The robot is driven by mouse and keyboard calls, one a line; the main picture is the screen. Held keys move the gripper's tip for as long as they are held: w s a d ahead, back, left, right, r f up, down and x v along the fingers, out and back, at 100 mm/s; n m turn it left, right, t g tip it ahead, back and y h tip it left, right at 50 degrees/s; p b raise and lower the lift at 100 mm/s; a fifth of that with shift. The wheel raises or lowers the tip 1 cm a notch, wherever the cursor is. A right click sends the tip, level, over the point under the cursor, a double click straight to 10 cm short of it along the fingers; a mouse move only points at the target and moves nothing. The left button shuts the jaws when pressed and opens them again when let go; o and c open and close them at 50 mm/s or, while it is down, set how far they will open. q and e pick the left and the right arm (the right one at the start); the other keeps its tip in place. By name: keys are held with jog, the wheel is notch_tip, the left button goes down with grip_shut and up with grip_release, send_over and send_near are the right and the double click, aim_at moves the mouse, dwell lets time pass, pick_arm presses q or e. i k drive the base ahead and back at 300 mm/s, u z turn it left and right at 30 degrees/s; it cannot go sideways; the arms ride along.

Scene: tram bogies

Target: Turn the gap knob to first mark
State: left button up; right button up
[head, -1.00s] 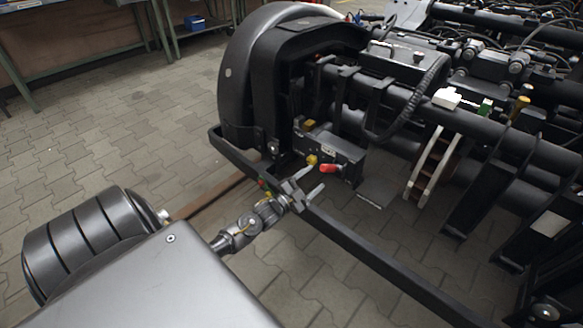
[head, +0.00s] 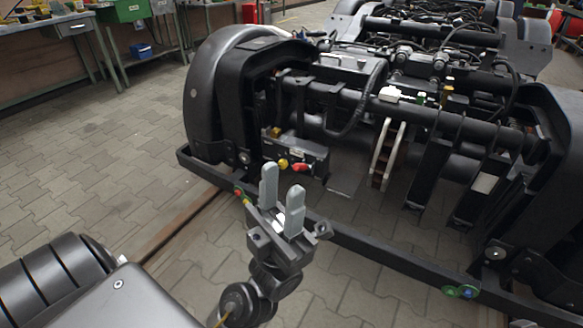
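A dark box (head: 312,153) hangs on the bogie (head: 330,205) behind the front frame bar. On its front face are a yellow knob (head: 283,163) and, to the right, a red handle (head: 301,167). I cannot tell which one is the gap knob, and no marks are legible. My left gripper (head: 281,190) is in front of and below the box, with its two grey fingers pointing up. The fingers are apart with nothing between them. The fingertips appear just below the yellow knob and do not seem to touch it. My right gripper is not in view.
The front frame bar (head: 390,266) runs across behind my gripper. A rail (head: 178,226) lies on the paved floor at left. Workbenches (head: 62,27) with a green bin (head: 130,10) stand at the back left. The floor between is clear.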

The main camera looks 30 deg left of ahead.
aim_at(282, 163)
jog(key=z, duration=0.35)
jog(key=i, duration=1.4)
jog(key=u, duration=1.05)
